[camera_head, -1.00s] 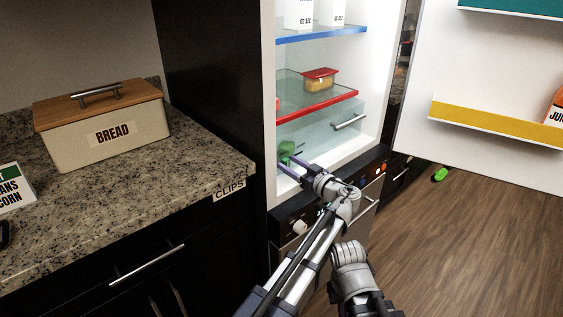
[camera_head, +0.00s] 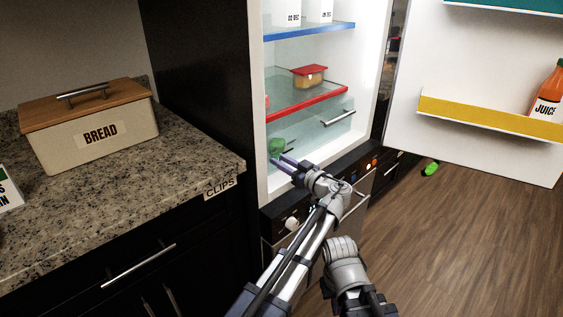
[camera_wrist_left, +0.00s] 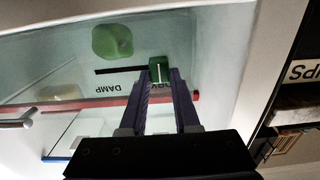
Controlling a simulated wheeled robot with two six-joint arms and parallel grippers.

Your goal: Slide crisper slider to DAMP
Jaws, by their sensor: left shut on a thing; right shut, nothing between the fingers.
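The crisper slider is a small green block (camera_wrist_left: 158,70) with a white line, at the right end of a black slot (camera_wrist_left: 120,71) in the left wrist view. The DAMP label (camera_wrist_left: 112,89) appears upside down toward the slot's left end. A partly covered label, seemingly DRY (camera_wrist_left: 161,87), is beside the slider. My left gripper (camera_wrist_left: 159,82) is shut on the slider; in the head view it (camera_head: 282,162) reaches the front of the clear crisper drawer (camera_head: 318,135). My right arm shows at the bottom of the head view, but its fingers cannot be seen.
A green vegetable (camera_wrist_left: 112,41) shows behind the crisper front. A red-edged shelf (camera_head: 310,103) holds a red-lidded container (camera_head: 309,76) above it. The open fridge door (camera_head: 460,150) stands right. A counter with a bread box (camera_head: 90,130) is left.

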